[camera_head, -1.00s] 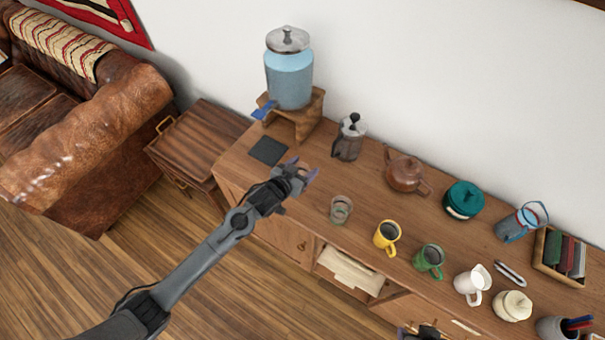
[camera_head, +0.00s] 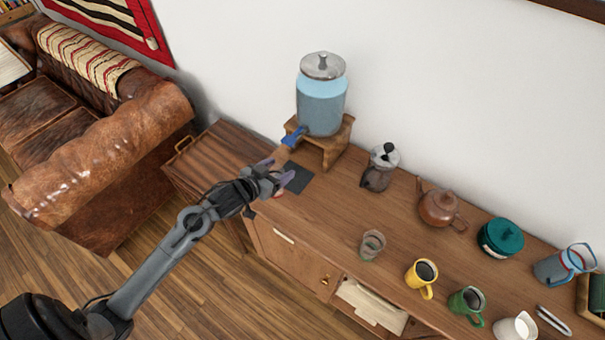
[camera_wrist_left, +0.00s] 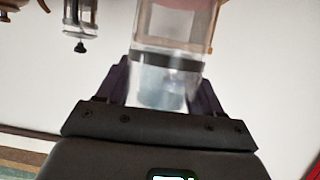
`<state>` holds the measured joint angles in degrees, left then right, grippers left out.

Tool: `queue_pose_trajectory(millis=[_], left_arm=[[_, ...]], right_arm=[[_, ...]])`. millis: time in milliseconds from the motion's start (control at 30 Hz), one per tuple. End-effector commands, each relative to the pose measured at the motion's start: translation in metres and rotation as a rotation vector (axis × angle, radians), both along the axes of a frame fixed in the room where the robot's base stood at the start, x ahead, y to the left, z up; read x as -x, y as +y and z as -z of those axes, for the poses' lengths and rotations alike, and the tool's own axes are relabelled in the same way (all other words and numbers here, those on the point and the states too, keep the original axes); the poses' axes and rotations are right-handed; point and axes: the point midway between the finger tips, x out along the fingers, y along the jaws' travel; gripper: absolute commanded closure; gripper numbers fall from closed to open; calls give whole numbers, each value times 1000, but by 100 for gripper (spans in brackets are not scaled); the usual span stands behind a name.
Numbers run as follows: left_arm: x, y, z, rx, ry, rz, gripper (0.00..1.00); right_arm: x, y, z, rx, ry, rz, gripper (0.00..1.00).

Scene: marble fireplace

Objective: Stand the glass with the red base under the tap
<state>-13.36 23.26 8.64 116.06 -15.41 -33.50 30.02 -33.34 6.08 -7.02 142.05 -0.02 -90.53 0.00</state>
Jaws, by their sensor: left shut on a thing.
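My left gripper (camera_head: 277,177) is shut on a clear glass (camera_wrist_left: 165,85), which shows between the fingers in the left wrist view. In the head view the fingers hide most of it; a small reddish patch shows below them. The gripper is over the sideboard's left end, beside a dark square mat (camera_head: 298,178). The blue tap (camera_head: 293,136) projects from the blue water dispenser (camera_head: 321,105), on a wooden stand (camera_head: 339,145) behind the mat. Another glass (camera_head: 372,245), greyish-green at its base, stands near the front edge. My right gripper is out of view.
A moka pot (camera_head: 377,172) stands right of the stand. A brown teapot (camera_head: 437,208), a teal pot (camera_head: 499,238), a yellow mug (camera_head: 420,279) and a green mug (camera_head: 465,303) stand farther right. The top between mat and other glass is clear.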

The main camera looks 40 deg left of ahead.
Motion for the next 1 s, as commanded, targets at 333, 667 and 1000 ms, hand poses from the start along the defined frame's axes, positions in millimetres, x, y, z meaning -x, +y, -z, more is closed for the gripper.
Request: queue_pose_trajectory(millis=[333, 667, 1000], left_arm=[[50, 34, 56, 3, -2, -49, 91], [-3, 35, 60, 1, -9, -47, 91], [-86, 37, 61, 3, -6, -47, 91]], right_arm=[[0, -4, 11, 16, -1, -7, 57], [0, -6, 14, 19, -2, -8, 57], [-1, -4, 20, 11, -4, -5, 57]])
